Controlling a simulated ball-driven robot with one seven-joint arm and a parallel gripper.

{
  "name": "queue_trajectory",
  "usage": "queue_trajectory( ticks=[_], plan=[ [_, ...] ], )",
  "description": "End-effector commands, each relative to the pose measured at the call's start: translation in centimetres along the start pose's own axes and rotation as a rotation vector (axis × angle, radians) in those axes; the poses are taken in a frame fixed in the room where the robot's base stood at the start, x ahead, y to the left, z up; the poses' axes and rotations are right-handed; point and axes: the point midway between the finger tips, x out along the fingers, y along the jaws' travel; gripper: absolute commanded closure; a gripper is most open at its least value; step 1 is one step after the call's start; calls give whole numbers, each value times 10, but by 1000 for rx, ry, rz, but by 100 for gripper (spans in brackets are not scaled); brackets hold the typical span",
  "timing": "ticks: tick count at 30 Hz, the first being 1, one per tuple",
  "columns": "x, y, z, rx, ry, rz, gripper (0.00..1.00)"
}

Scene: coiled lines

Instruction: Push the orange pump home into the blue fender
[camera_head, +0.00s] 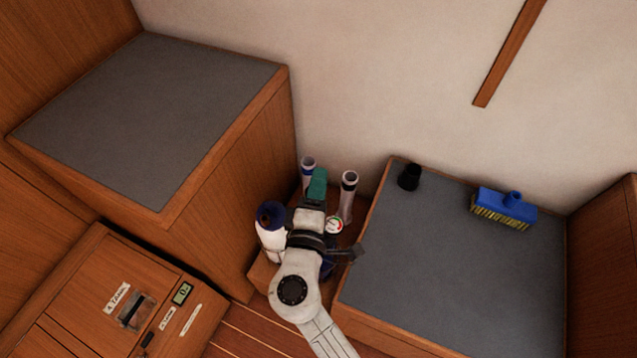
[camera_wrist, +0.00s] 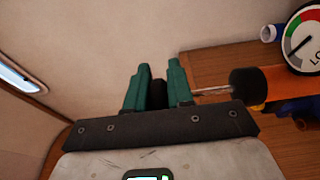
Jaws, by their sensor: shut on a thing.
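In the wrist view, the orange pump (camera_wrist: 283,84) lies at the right edge, with a black end cap (camera_wrist: 244,89). A thin metal rod (camera_wrist: 211,91) runs from the cap to my gripper (camera_wrist: 158,75). My gripper's teal fingers are shut on the pump's dark handle (camera_wrist: 158,93). A blue part, seemingly the blue fender (camera_wrist: 298,106), shows just below the orange body; where they meet is cut off. In the head view, my gripper (camera_head: 317,186) is low between two cabinets. My arm hides the pump's body there.
A round gauge (camera_head: 333,224) sits beside my wrist. A blue-banded tube (camera_head: 308,168) and black-banded tube (camera_head: 346,200) stand behind. The right grey top (camera_head: 450,270) holds a black cup (camera_head: 409,177) and blue brush (camera_head: 505,206).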

Motion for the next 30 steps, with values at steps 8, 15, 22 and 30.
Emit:
queue_trajectory(
  ticks=[8,15,22,30],
  plan=[
    [0,1,0,0,0,1,71],
    [0,0,0,0,0,0,48],
    [0,0,0,0,0,-1,48],
    [-29,-2,0,1,3,-2,48]
  ],
)
